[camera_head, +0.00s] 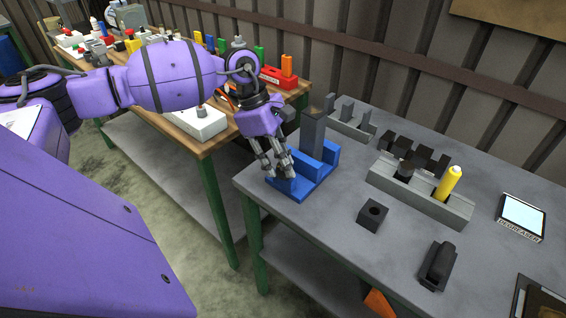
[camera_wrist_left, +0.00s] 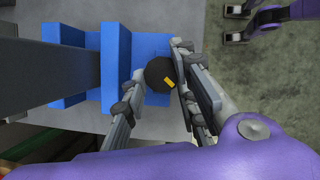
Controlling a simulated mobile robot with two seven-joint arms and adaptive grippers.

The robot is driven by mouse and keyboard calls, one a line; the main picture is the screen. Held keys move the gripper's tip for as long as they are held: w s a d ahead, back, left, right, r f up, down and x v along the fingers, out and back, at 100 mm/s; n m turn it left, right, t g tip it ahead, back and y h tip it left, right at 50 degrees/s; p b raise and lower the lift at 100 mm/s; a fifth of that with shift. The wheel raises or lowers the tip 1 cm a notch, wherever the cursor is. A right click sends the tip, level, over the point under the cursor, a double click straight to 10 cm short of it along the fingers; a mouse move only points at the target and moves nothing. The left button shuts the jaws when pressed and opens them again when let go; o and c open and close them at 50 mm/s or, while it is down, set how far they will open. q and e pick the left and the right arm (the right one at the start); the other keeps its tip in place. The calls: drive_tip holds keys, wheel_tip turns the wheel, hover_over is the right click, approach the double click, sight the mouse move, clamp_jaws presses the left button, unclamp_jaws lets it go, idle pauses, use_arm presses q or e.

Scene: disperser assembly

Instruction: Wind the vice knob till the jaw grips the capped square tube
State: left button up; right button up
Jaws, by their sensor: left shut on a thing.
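The blue vice (camera_head: 314,180) stands at the left front corner of the grey table. The dark grey square tube (camera_head: 313,135) stands upright in it, with a brownish top end. In the left wrist view the tube (camera_wrist_left: 45,72) runs in from the left over the blue vice body (camera_wrist_left: 115,52). My left gripper (camera_head: 276,168) is at the vice's outer end, its fingers shut around the black round knob (camera_wrist_left: 158,74), which bears a yellow mark. Whether the jaw touches the tube I cannot tell. My right gripper (camera_wrist_left: 236,23) hangs over the floor, fingers apart and empty.
A grey rack (camera_head: 420,192) holding a yellow marker (camera_head: 448,182) stands right of the vice. A black block (camera_head: 373,214) and a black clamp-like part (camera_head: 438,264) lie in front. A wooden bench (camera_head: 190,135) with coloured parts is at left.

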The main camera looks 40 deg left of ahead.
use_arm(q)
drive_tip(key=shift+w+a+r, duration=0.15)
drive_tip(key=shift+w+r, duration=0.2)
drive_tip(key=shift+w, duration=0.05)
drive_tip(key=o, duration=1)
drive_tip(key=shift+f, duration=0.25)
drive_tip(key=shift+s, duration=0.15)
drive_tip(key=v, duration=1.2)
